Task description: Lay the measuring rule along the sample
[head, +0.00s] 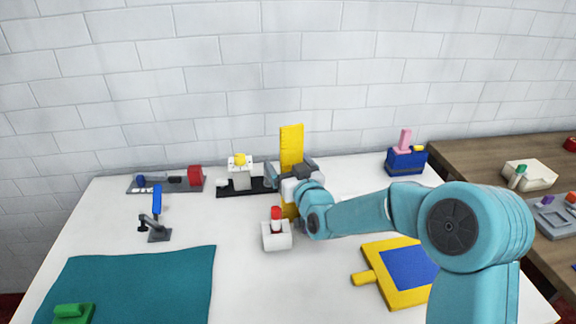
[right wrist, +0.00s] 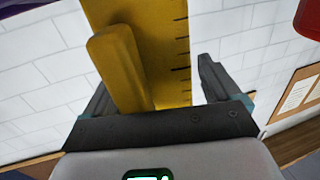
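The measuring rule (head: 291,145) is a yellow strip standing upright at the back middle of the white table. The right wrist view shows its dark tick marks and a yellow raised grip (right wrist: 120,70) on its face. My right gripper (head: 290,175) is in front of the rule. Its fingers (right wrist: 160,95) are apart on either side of the grip; the left finger is close to it, and a gap shows at the right finger. A flat teal sheet (head: 140,285) lies front left; I cannot tell whether it is the sample. My left gripper is out of view.
A white block with a red-topped piece (head: 277,238) stands just in front of my right gripper. A yellow frame with a blue panel (head: 405,268) lies front right. A blue-handled tool (head: 157,200) stands left. Dark trays line the back. The table's centre front is clear.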

